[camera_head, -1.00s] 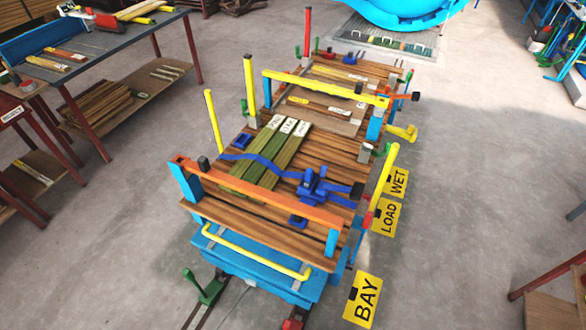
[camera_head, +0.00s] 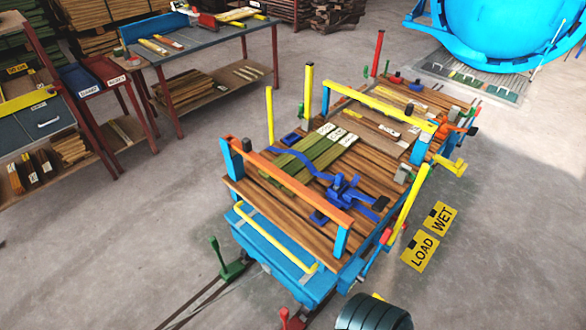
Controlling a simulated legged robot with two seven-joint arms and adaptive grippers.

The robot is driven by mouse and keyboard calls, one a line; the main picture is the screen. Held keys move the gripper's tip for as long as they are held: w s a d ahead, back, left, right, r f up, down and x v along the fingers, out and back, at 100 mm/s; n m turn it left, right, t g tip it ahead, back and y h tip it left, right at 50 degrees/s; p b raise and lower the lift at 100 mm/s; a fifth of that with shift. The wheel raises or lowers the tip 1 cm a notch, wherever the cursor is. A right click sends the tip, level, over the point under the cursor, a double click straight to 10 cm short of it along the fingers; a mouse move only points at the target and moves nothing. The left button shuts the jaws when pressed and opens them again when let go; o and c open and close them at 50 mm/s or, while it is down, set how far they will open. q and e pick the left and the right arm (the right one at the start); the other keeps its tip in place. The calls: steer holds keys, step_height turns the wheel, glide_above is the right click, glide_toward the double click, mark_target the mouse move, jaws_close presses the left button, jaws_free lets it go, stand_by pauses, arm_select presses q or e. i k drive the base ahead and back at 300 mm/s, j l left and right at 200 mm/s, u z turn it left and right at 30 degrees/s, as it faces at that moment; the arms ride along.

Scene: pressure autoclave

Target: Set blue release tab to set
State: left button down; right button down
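A blue strap (camera_head: 283,177) runs over several green boards (camera_head: 300,158) on the slatted wooden deck of a blue cart. It leads to a blue ratchet buckle (camera_head: 345,193) near the cart's front end, just behind the orange bar. A blue release tab seems to be part of this buckle, but it is too small to tell apart or to tell its setting. A dark pad (camera_head: 381,203) lies just right of the buckle. Neither of my grippers shows in the head view.
An orange bar (camera_head: 295,187) crosses the cart's front, with a yellow handle (camera_head: 262,243) below. A yellow bar (camera_head: 378,103) crosses farther back, and yellow posts stand along the sides. A tool table (camera_head: 185,50) is at upper left. Open floor lies left of the cart.

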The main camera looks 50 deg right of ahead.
mark_target(354, 181)
steer(key=k+l+u, duration=0.15)
steer(key=u, duration=0.25)
steer(key=k+u, duration=0.15)
steer(key=u, duration=0.25)
steer(key=k+l+u, duration=0.1)
steer(key=u, duration=0.3)
steer(key=k+u, duration=0.2)
steer(key=u, duration=0.2)
steer(key=k+l+u, duration=0.1)
steer(key=k, duration=0.3)
steer(key=k+l+u, duration=0.1)
steer(key=k, duration=0.3)
